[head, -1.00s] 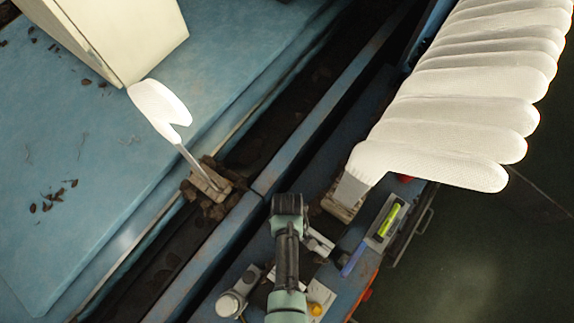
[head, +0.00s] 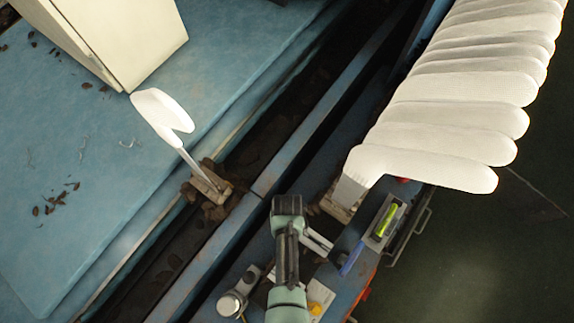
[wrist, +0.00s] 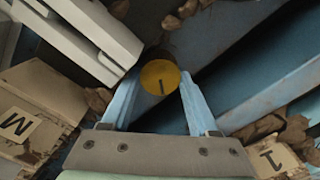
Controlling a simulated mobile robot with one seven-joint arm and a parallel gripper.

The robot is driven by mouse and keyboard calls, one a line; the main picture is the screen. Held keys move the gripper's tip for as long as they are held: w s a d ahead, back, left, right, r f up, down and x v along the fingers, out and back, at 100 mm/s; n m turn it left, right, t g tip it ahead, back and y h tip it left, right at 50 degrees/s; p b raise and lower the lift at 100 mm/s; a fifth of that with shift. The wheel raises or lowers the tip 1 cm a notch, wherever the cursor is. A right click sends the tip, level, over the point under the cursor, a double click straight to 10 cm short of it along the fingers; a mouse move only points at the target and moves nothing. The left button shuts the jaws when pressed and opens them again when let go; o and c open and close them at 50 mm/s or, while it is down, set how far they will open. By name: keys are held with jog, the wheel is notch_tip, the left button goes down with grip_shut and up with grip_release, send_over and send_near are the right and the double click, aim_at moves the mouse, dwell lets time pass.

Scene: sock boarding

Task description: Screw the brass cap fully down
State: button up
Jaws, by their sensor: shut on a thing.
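The brass cap (wrist: 160,77) shows in the wrist view as a round yellow disc with a short dark line on its face. My gripper (wrist: 160,86) has its two pale blue fingers on either side of the cap and is shut on it. What lies under the cap is hidden, so I cannot tell how far down it sits. In the head view my own arm covers the cap and the fingers.
A block marked M (wrist: 20,125) and another marked 1 (wrist: 272,158) flank the fingers. Pale bars (wrist: 85,35) lie close at upper left. In the head view, a white sock form (head: 160,108) stands left and a row of white forms (head: 450,110) right.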

dwell(0.3)
jog(key=o, duration=1.4)
jog(key=shift+c, duration=0.2)
jog(key=shift+d+n, duration=0.1)
jog(key=shift+n, duration=0.2)
jog(key=n+b, duration=0.1)
jog(key=n, duration=0.3)
jog(key=shift+f+n, duration=0.1)
jog(key=shift+n, duration=0.3)
jog(key=n+b, duration=0.2)
jog(key=n, duration=0.3)
jog(key=shift+n, duration=0.3)
jog(key=n+b, duration=0.1)
jog(key=n, duration=0.1)
jog(key=n+b, duration=0.2)
jog(key=n, duration=0.1)
jog(key=shift+s+a+f, duration=0.1)
jog(key=shift+a, duration=0.1)
jog(key=n+b, duration=0.4)
jog(key=n, duration=0.2)
jog(key=shift+f, duration=0.1)
notch_tip(320, 180, up, 14)
jog(key=p, duration=0.4)
jog(key=w+r+m+t+p, duration=0.4)
jog(key=w+r+m+t, duration=0.2)
jog(key=w+r, duration=1)
notch_tip(320, 180, up, 3)
jog(key=shift+a+f+t, duration=0.15)
jog(key=shift+a+t, duration=0.1)
jog(key=shift+t, duration=0.45)
